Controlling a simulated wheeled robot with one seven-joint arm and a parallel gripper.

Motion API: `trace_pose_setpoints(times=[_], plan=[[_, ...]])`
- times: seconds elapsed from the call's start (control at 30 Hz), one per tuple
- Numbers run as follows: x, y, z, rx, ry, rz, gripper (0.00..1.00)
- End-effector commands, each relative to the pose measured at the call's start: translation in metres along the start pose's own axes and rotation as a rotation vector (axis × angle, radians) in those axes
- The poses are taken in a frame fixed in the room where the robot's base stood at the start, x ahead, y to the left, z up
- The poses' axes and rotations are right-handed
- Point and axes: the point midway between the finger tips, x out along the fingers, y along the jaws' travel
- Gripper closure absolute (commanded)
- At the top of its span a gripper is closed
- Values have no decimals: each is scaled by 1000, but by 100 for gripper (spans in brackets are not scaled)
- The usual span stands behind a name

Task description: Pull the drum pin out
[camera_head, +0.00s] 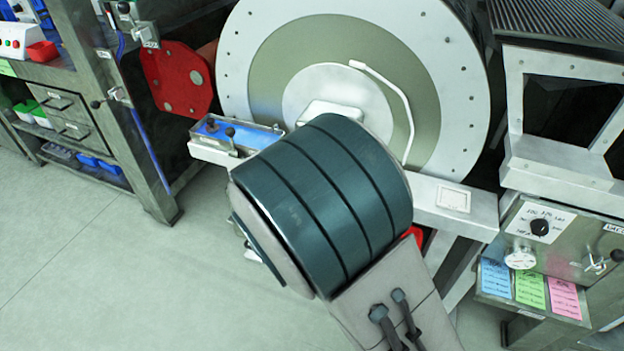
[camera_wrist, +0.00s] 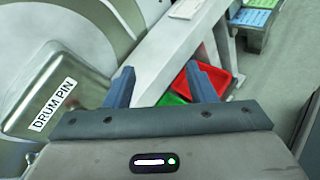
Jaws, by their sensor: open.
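A metal housing (camera_wrist: 58,92) with a white label reading DRUM PIN (camera_wrist: 53,104) is at the left in the wrist view. I cannot make out the pin itself in either view. The large round drum (camera_head: 265,70), with white and olive rings, stands behind my arm in the head view. My gripper (camera_wrist: 160,70) is open and empty, its two fingers apart, to the right of the labelled housing and not around it. In the head view my own arm hides the gripper and the drum's lower middle.
A white beam (camera_wrist: 165,52) runs past the fingertips, with a red bin (camera_wrist: 222,82) and green bin beyond. In the head view, a blue-lined tray (camera_head: 215,127) with black knobs is left, and a control panel (camera_head: 560,240) is right. Floor at left is clear.

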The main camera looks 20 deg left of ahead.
Motion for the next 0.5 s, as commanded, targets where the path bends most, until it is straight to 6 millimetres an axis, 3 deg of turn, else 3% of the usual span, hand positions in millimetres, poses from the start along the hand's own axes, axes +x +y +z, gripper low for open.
trace_pose_setpoints(times=[0.03,0.2,0.37,0.5], plan=[[-15,8,-30,-69,-34,97,49],[-65,36,-81,-224,-132,353,49],[-95,47,-106,-292,-184,482,49],[-99,52,-110,-307,-199,514,49]])
